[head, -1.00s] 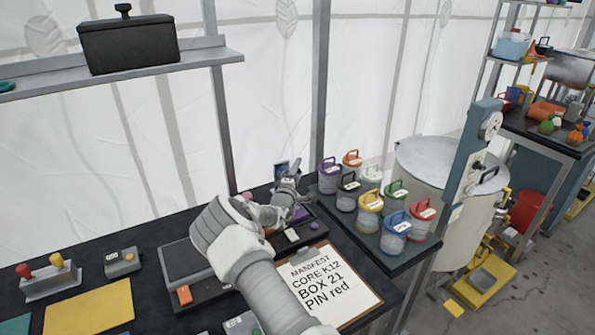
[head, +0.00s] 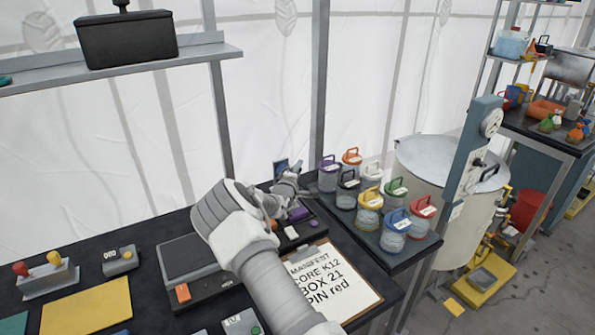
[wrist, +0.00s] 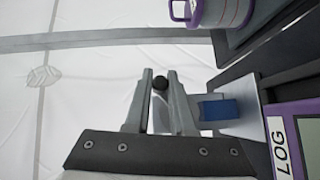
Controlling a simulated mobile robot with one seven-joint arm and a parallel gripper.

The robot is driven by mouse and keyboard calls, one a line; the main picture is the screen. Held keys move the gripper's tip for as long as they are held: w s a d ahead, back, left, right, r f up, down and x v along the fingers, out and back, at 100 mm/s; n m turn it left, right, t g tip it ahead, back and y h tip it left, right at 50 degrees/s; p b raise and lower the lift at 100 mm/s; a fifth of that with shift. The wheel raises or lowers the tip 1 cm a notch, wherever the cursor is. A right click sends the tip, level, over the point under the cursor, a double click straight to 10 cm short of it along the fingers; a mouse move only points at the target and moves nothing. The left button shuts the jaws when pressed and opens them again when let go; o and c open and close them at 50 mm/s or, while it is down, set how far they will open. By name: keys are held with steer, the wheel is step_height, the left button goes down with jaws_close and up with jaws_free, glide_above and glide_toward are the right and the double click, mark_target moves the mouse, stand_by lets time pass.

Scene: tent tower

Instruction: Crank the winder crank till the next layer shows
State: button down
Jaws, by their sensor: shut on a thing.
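My gripper (head: 291,172) is at the back of the bench, above a dark device with a purple part (head: 298,214). In the wrist view my gripper (wrist: 160,76) is closed around a small round black knob (wrist: 160,84), which shows between the fingertips; I take it for the winder crank's knob. The crank's arm and the winder body are mostly hidden behind my arm and gripper. A blue patch on a pale plate (wrist: 218,110) is just right of the fingers. I cannot read any layer.
A clipboard manifest (head: 331,284) reads CORE K12, BOX 21, PIN red. Several lidded jars (head: 369,211) stand right of the gripper. A purple LOG item (wrist: 295,140) is at the wrist view's lower right. A black box (head: 127,40) sits on the shelf.

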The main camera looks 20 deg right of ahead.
steer(key=f+m+g+y+b, duration=0.1)
steer(key=y+b, duration=0.1)
steer(key=f+m+g+y+b, duration=0.1)
steer(key=m+y+b, duration=0.1)
steer(key=d+f+m+g+y+b, duration=0.1)
steer(key=m+b, duration=0.1)
steer(key=shift+w+y, duration=0.15)
steer(key=shift+y, duration=0.25)
steer(key=f+m+g+y+b, duration=0.1)
steer(key=y+b, duration=0.1)
steer(key=shift+a+f+m+b, duration=0.1)
steer(key=shift+m+b, duration=0.2)
steer(key=shift+b, duration=0.1)
steer(key=m+y+b, duration=0.1)
steer(key=y, duration=0.1)
steer(key=a+f+g+y+b, duration=0.1)
steer(key=y, duration=0.1)
steer(key=shift+m, duration=0.4)
steer(key=shift+s+a+f+m+g+y+b, duration=0.2)
steer(key=shift+a+m+y, duration=0.25)
steer(key=shift+y, duration=0.4)
steer(key=shift+s+a+f+m+g+y+b, duration=0.1)
steer(key=shift+a+f+m+g+y+b, duration=0.25)
steer(key=shift+y, duration=0.5)
steer(key=shift+r+t, duration=0.2)
steer(key=shift+t, duration=0.05)
steer(key=c, duration=0.8)
jaws_free()
steer(key=shift+o, duration=0.2)
steer(key=shift+f, duration=0.1)
